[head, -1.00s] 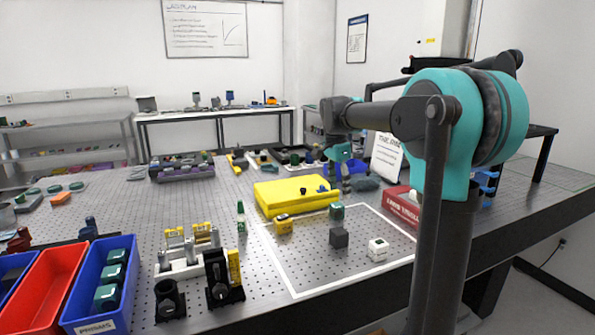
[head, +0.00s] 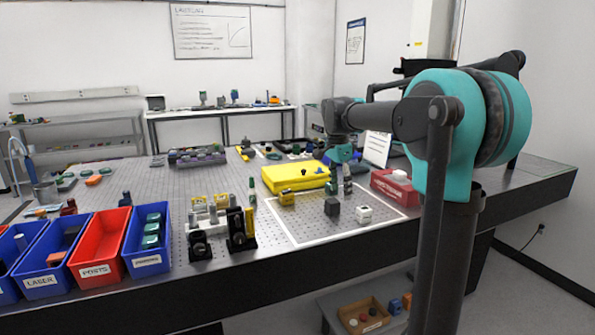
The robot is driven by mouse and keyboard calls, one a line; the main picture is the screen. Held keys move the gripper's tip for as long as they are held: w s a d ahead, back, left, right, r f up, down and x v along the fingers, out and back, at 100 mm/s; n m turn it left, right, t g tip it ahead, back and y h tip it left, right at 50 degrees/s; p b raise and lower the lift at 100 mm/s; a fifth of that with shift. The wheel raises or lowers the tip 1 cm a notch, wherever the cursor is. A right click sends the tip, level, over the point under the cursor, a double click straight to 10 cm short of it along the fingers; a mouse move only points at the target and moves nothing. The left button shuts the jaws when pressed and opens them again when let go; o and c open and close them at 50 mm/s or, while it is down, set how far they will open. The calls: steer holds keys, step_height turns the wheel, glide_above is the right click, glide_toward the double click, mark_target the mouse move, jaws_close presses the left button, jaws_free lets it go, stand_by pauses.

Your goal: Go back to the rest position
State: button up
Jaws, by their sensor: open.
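My arm crosses the right of the head view, dark grey with teal joints. My gripper (head: 341,187) hangs at its far end over the bench, fingers pointing down. The fingers are apart, and I see nothing held between them. A small green-topped piece (head: 331,187) shows close beside the left finger; whether they touch is unclear.
A red box (head: 393,186) and a white sign (head: 377,149) stand right of the gripper. Black mounts (head: 241,230) and blue and red bins (head: 148,262) line the bench's front left. A low shelf with a wooden tray (head: 363,316) is below.

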steer(key=s+d+f+n+t, duration=0.1)
steer(key=s+f+n, duration=0.5)
steer(key=s+f, duration=0.6)
steer(key=s+d+f+n+t+y, duration=0.1)
steer(key=s+d+f+n+t, duration=0.1)
steer(key=s+d+f+n, duration=0.2)
steer(key=s+f+n, duration=0.3)
steer(key=s+f, duration=0.5)
steer(key=s, duration=0.3)
steer(key=shift+s+d+f+n+t, duration=0.15)
steer(key=shift+s+f+n+t, duration=0.15)
steer(key=shift+f, duration=0.1)
